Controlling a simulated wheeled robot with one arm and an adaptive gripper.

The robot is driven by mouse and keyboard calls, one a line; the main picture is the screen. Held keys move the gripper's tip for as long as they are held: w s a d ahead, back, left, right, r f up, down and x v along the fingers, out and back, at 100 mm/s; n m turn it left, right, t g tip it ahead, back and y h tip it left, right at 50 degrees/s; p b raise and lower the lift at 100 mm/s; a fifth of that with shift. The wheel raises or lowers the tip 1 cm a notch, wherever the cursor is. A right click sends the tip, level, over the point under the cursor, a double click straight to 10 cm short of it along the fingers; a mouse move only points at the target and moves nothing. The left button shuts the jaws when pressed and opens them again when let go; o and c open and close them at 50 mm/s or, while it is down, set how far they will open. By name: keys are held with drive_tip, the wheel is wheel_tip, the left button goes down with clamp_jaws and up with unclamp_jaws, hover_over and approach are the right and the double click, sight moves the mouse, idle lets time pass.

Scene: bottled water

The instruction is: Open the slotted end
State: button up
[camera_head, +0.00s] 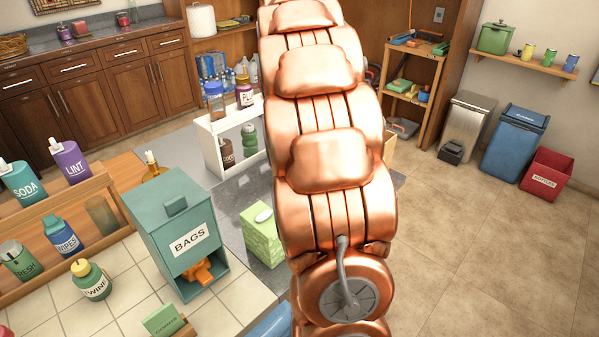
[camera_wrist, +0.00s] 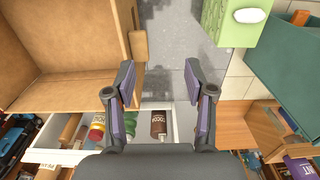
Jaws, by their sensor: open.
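My gripper (camera_wrist: 158,73) is open and empty in the wrist view, its two dark fingers with purple pads spread over the grey floor mat. In that view a tan wooden box (camera_wrist: 60,45) fills the upper left, close to the left finger, with a small wooden block (camera_wrist: 139,47) at its edge. I cannot tell for sure which thing has the slotted end, and I see no clear slot on this box. In the head view my copper arm hides most of the box; a tan piece (camera_head: 389,150) shows at the arm's right. My gripper is out of the head view.
A green tissue box (camera_head: 262,235) stands beside a teal BAGS dispenser (camera_head: 180,215) on the left. A white shelf (camera_head: 213,150) with bottles is behind. Bins (camera_head: 513,140) line the right wall. The tiled floor (camera_head: 480,245) at right is clear.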

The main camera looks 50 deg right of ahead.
drive_tip(key=d, duration=0.3)
drive_tip(key=shift+w+d+f, duration=0.1)
drive_tip(key=shift+d+f, duration=0.05)
drive_tip(key=shift+f, duration=0.15)
drive_tip(key=shift+f+p, duration=0.75)
drive_tip(key=shift+f, duration=3)
clamp_jaws()
